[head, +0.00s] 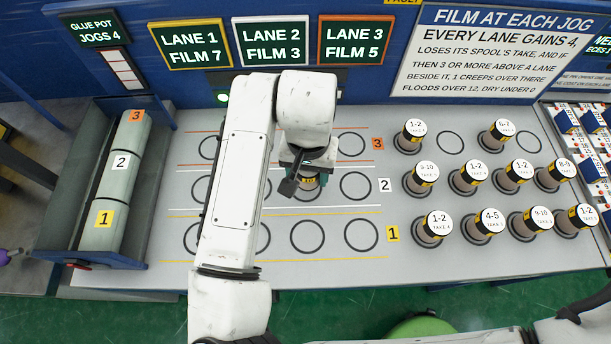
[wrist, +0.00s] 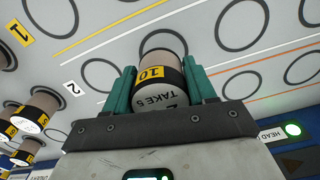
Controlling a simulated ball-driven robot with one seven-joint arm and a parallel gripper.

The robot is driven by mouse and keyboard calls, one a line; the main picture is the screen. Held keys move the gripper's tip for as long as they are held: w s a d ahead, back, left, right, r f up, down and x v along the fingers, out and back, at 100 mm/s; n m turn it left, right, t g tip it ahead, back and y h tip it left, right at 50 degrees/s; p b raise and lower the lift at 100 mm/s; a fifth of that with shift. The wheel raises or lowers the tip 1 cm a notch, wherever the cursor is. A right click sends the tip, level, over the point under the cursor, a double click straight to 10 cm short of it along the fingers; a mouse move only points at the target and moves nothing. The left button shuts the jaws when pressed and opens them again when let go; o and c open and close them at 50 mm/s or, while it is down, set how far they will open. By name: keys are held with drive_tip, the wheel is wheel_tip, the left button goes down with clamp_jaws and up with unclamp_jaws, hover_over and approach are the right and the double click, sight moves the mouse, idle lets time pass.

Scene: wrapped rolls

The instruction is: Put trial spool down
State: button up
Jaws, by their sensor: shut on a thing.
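My gripper (head: 304,172) is over the third ring of lane 2 in the head view, largely hidden by my white arm. In the wrist view its green fingers (wrist: 159,75) are shut on the trial spool (wrist: 166,45), a tan roll with a black band, a yellow tag reading 10 and a white top reading TAKE 5. The spool also shows in part below the gripper in the head view (head: 309,183). A printed ring (wrist: 172,28) shows around its far end. I cannot tell whether the spool touches the table.
The grey table (head: 330,278) has rows of printed rings in three lanes. An empty lane 2 ring (head: 356,186) lies to the right. Several labelled spools (head: 436,227) stand at the right. A tray with three rollers (head: 120,175) is at the left, lane signs (head: 272,42) behind.

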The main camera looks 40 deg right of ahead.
sight(306, 181)
drive_tip(key=shift+w+a+f, duration=0.1)
drive_tip(key=shift+w+f, duration=0.05)
drive_tip(key=shift+f, duration=0.1)
drive_tip(key=shift+w+f, duration=0.1)
drive_tip(key=shift+f, duration=1.5)
drive_tip(key=shift+f, duration=0.1)
drive_tip(key=o, duration=1.1)
wheel_tip(306, 181, up, 12)
drive_tip(key=shift+r, duration=0.15)
